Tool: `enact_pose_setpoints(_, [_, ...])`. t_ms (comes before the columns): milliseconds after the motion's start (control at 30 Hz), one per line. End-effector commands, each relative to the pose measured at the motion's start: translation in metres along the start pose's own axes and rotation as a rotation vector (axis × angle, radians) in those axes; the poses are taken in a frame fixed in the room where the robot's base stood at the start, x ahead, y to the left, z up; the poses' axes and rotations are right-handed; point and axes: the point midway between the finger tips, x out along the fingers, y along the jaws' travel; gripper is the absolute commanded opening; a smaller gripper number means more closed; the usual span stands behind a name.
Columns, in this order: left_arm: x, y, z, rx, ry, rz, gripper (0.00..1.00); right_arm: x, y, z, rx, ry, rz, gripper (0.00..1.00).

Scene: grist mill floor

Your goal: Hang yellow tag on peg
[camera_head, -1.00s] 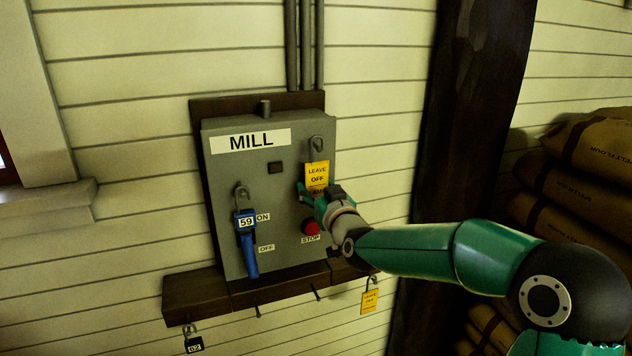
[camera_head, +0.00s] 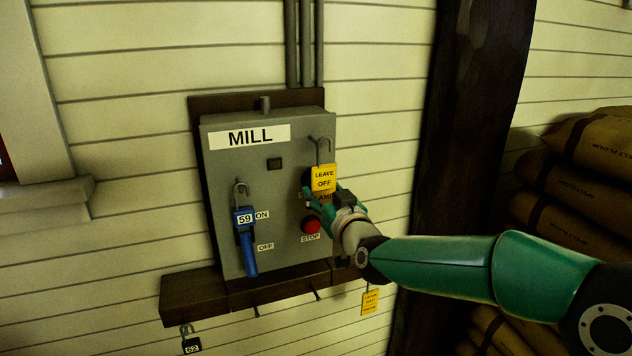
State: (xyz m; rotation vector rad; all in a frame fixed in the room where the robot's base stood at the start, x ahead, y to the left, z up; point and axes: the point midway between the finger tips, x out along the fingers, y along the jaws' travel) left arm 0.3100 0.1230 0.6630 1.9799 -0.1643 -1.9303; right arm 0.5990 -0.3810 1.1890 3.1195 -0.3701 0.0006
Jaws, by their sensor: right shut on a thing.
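The yellow tag (camera_head: 324,178), reading "LEAVE OFF", is upright in front of the upper right of the grey MILL panel (camera_head: 222,188). A grey metal hook (camera_head: 325,150) shows just above it; I cannot tell whether the two are joined. My right gripper (camera_head: 322,196) is shut on the tag's lower part, and its green fingers hide some of the lettering. Below the panel, a dark wooden rail (camera_head: 205,294) carries small pegs. A bare peg (camera_head: 317,295) shows at the middle right. A second yellow tag (camera_head: 370,302) hangs at the right end. My left gripper is out of view.
The red STOP button (camera_head: 311,225) is close beside my right gripper. A black padlock (camera_head: 192,345) marked 62 hangs at the rail's left. A dark post (camera_head: 470,130) and sacks (camera_head: 590,190) stand right.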

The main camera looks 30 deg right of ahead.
Motion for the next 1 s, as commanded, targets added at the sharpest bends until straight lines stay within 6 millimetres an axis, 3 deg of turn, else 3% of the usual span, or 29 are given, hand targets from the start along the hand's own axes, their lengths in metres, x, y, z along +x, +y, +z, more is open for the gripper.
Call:
enact_pose_setpoints(600, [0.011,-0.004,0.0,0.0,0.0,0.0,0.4,-0.031,0.0,0.001,0.0,0.0,0.0,0.23])
enact_pose_setpoints(1000, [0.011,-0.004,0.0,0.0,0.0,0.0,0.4,-0.035,0.0,0.001,0.0,-0.001,0.0,0.23])
